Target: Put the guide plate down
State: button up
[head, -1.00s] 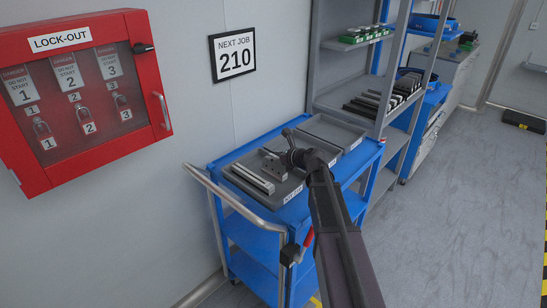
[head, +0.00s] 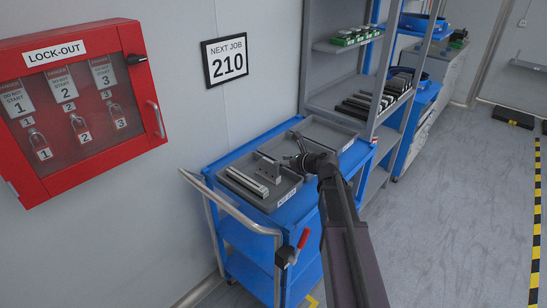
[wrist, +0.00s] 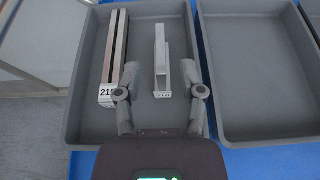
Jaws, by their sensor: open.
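The guide plate (head: 268,167), a grey metal piece with an upright face, rests in the left grey tray (head: 263,206) on the blue cart. In the wrist view the guide plate (wrist: 161,55) lies lengthwise near the tray's middle. My gripper (wrist: 160,93) is open, with one finger on each side of the plate's near end and a gap visible on both sides. In the head view my gripper (head: 298,150) is at the plate's right, over the tray side; its fingertips are hard to make out.
A long metal rail (wrist: 115,50) with a number label lies left of the plate in the same tray. An empty grey tray (wrist: 258,70) is to the right. The cart's handle (head: 235,212) is at the front left. A shelf rack (head: 345,95) stands behind.

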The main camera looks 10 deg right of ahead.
jog(key=shift+p+v, duration=0.55)
jog(key=shift+v, duration=1.5)
